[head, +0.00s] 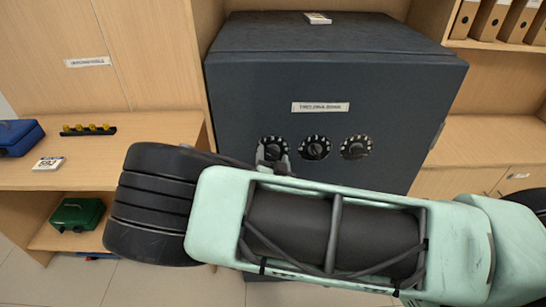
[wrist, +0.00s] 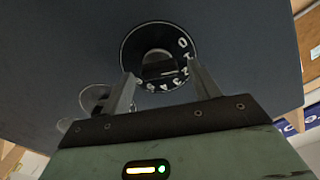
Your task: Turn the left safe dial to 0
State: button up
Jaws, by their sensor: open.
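The dark grey safe (head: 330,88) has three black dials in a row on its front. The left safe dial (head: 275,143) is partly covered by my gripper (head: 270,155). In the wrist view the left dial (wrist: 142,45) faces me with white digits; 0 shows at its upper right, with 1 to 5 curving down around the lower edge. My gripper (wrist: 160,72) is open, its two fingers on either side of the dial's central knob (wrist: 158,62). I cannot tell whether they touch it. The pointer mark is not clear.
The middle dial (head: 315,147) and right dial (head: 356,147) sit close beside the left one. A label (head: 320,107) is above them. A shelf on the left holds a blue case (head: 18,137), a rack of yellow items (head: 88,130) and a card (head: 48,163); a green case (head: 77,214) is below.

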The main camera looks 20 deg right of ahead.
jog(key=c, duration=1)
jog(key=shift+f+n+b, duration=0.1)
jog(key=shift+n+b, duration=0.95)
jog(key=shift+n, duration=0.25)
jog(key=shift+a+n+b, duration=0.1)
jog(key=shift+n+b, duration=0.6)
jog(key=shift+n, duration=0.9)
jog(key=o, duration=1)
